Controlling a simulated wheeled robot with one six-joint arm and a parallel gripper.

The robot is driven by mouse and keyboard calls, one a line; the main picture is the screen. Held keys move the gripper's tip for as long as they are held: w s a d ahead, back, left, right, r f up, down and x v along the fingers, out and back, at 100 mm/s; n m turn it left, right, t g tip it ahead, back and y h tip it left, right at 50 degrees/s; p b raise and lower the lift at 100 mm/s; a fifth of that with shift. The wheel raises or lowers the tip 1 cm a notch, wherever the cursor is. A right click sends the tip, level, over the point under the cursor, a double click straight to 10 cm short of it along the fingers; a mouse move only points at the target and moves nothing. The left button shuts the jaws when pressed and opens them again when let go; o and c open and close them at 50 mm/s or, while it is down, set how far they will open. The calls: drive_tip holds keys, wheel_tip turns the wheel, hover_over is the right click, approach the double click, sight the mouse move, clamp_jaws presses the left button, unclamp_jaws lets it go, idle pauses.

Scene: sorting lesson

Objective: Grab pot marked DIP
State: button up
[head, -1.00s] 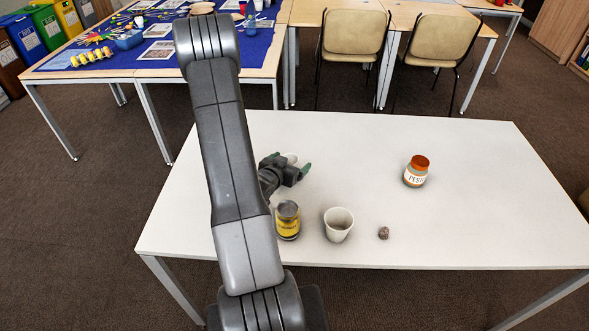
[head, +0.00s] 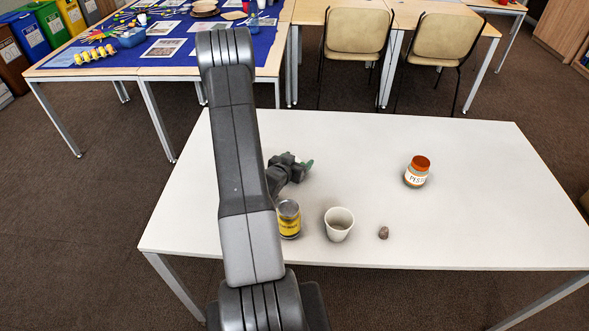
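My gripper (head: 300,165) is low over the left part of the white table, with a greenish fingertip pointing right. My arm and the gripper's body block the view between the fingers, so I cannot tell whether they are open or shut. No marking DIP is readable on anything in view. A whitish thing that showed by the fingers earlier is now hidden or too small to make out. A yellow-labelled jar with a grey lid (head: 289,221) stands in front of the gripper, partly beside my arm; its label is not legible.
A white cup (head: 339,226) and a small brown lump (head: 383,233) are right of the yellow jar. An orange-lidded jar, its label starting "PEST" (head: 416,173), stands farther right. The white table (head: 480,220) is clear at its right and middle back.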

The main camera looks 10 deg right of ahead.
sight(297, 160)
drive_tip(key=shift+c, duration=0.8)
drive_tip(key=shift+c, duration=0.3)
drive_tip(key=shift+r, duration=0.15)
drive_tip(key=shift+c, duration=1.3)
drive_tip(key=shift+r, duration=0.6)
clamp_jaws()
wheel_tip(297, 160, up, 8)
drive_tip(key=shift+r, duration=0.25)
drive_tip(key=o, duration=1.1)
unclamp_jaws()
drive_tip(key=shift+a, duration=0.1)
